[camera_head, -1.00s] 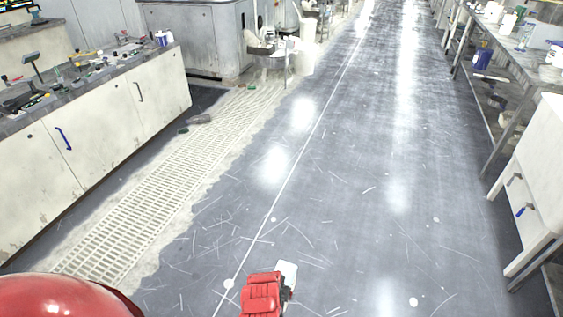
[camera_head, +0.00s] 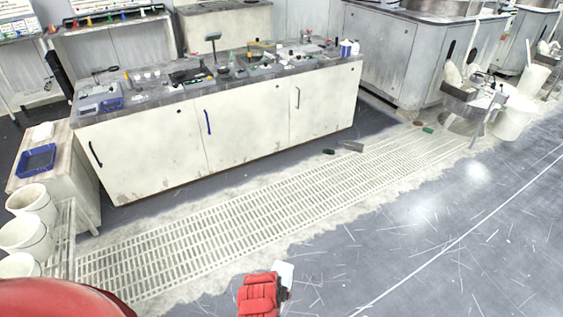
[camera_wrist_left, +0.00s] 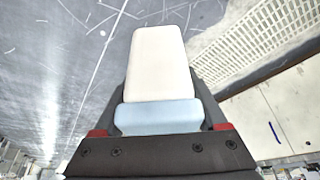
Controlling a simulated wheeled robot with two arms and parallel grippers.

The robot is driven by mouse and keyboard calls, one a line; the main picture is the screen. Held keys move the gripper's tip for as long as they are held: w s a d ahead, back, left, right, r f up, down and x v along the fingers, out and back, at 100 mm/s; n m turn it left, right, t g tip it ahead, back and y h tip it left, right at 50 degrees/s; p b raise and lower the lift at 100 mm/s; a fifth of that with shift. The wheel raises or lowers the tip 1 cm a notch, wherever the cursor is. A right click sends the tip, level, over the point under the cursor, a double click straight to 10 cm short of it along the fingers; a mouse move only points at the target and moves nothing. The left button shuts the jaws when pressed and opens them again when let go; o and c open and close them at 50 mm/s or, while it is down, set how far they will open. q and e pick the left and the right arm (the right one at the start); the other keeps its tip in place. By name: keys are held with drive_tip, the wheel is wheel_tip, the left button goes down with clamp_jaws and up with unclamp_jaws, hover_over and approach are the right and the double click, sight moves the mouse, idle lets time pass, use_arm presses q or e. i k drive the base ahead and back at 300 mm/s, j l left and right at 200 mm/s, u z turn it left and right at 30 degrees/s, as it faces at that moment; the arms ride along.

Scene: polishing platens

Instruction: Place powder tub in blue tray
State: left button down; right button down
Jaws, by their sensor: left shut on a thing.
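The powder tub (camera_wrist_left: 160,62), a white block-like container with a pale blue end, sits between the fingers of my left gripper (camera_wrist_left: 160,118) in the left wrist view. The gripper is shut on it, above the floor. A blue tray (camera_head: 38,160) lies on a low pale cabinet at the left, well away from my arm. My right gripper is not in view.
A long cream counter (camera_head: 220,130) with tools and a blue-edged scale (camera_head: 100,101) runs across the back. White buckets (camera_head: 30,205) stand at the left, in front of the tray's cabinet. A floor grating (camera_head: 240,230) lies before the counter.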

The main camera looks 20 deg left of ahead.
sight(45, 163)
drive_tip(key=i+j+u, duration=0.25)
drive_tip(key=i+u, duration=0.15)
drive_tip(key=i+j+u, duration=0.1)
drive_tip(key=i+u, duration=0.25)
drive_tip(key=i, duration=0.2)
drive_tip(key=i+u, duration=0.4)
drive_tip(key=i+l+u, duration=0.25)
drive_tip(key=i+u, duration=0.15)
drive_tip(key=i, duration=0.15)
drive_tip(key=i+j+u, duration=0.2)
drive_tip(key=i+u, duration=0.15)
drive_tip(key=i, duration=0.2)
drive_tip(key=i+u, duration=0.3)
drive_tip(key=i, duration=0.25)
drive_tip(key=i+u, duration=0.35)
drive_tip(key=i, duration=0.25)
drive_tip(key=i+j+z, duration=0.25)
drive_tip(key=i+j, duration=0.5)
drive_tip(key=i, duration=0.1)
